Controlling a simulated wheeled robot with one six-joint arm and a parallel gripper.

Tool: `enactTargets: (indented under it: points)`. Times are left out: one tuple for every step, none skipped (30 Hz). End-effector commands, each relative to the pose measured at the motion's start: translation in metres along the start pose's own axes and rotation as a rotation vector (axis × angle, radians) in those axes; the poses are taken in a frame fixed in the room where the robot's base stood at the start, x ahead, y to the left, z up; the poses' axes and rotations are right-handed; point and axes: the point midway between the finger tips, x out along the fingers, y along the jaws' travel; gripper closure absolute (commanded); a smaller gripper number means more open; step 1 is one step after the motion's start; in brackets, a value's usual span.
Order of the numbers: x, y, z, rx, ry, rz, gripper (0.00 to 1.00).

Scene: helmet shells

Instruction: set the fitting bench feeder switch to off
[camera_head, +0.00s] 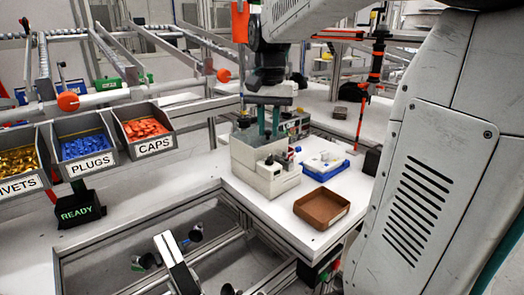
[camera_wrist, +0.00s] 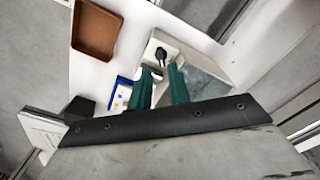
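The feeder box (camera_head: 262,162) is a cream metal unit on the white bench in the head view. A small dark lever or knob (camera_head: 269,159) shows on its front part. In the wrist view a black round-ended lever (camera_wrist: 160,54) stands on a pale face of the box, just beyond my fingertips; I cannot tell which position it is set to. My gripper (camera_head: 268,133) points down over the box with its two teal fingers apart. The wrist view also shows the gripper (camera_wrist: 161,74) with an empty gap between the fingers. I cannot tell whether a finger touches the box.
A brown tray (camera_head: 322,208) and a blue-and-white item (camera_head: 326,164) are on the bench right of the box. Bins of rivets, blue plugs (camera_head: 87,146) and orange caps (camera_head: 144,128) are at left, above a "READY" display (camera_head: 77,212). An orange-black post (camera_head: 371,85) stands behind.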

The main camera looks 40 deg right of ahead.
Motion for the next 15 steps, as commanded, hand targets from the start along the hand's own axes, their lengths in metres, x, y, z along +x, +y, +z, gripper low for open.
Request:
enactTargets:
  points:
    - [0.001, 0.001, -0.009, 0.023, -0.004, 0.002, 0.81]
    - [0.002, 0.001, -0.012, 0.034, -0.004, 0.002, 0.81]
    - [0.004, 0.001, -0.014, 0.042, -0.006, 0.003, 0.81]
    - [0.006, 0.001, -0.015, 0.046, -0.006, 0.003, 0.81]
    - [0.009, 0.001, -0.016, 0.047, -0.006, 0.003, 0.81]
    - [0.014, 0.001, -0.016, 0.048, -0.007, 0.004, 0.81]
    - [0.018, 0.001, -0.015, 0.047, -0.008, 0.004, 0.81]
    - [0.023, 0.001, -0.015, 0.047, -0.008, 0.004, 0.81]
    - [0.029, 0.001, -0.015, 0.046, -0.008, 0.004, 0.81]
    - [0.035, 0.001, -0.014, 0.046, -0.008, 0.004, 0.81]
    - [0.04, 0.001, -0.015, 0.045, -0.008, 0.004, 0.81]
    - [0.046, 0.001, -0.014, 0.045, -0.008, 0.004, 0.81]
    - [0.051, 0.001, -0.014, 0.045, -0.007, 0.004, 0.81]
    - [0.056, 0.001, -0.014, 0.045, -0.008, 0.004, 0.81]
    - [0.061, 0.001, -0.014, 0.044, -0.007, 0.004, 0.81]
